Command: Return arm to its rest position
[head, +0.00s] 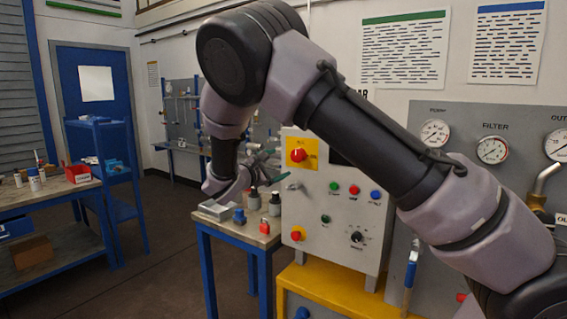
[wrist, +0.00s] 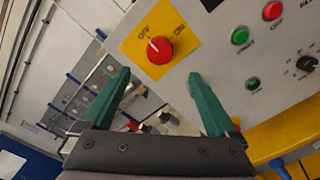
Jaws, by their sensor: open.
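My gripper (wrist: 160,98) shows in the wrist view with its two green fingers spread apart and nothing between them. In the head view my gripper (head: 283,180) is partly hidden by my own arm; it is in front of the left side of the grey control panel (head: 330,215). A red rotary switch (head: 298,155) on a yellow plate is on that panel. In the wrist view the red switch (wrist: 159,50) is just beyond the fingertips, apart from them, with its pointer toward the OFF mark.
A small blue-legged table (head: 245,232) with small bottles, a blue part and a red padlock stands below my gripper. A yellow stand (head: 330,292) carries the panel. Gauges (head: 492,150) are at right. A workbench (head: 50,190) is at far left; the floor between is clear.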

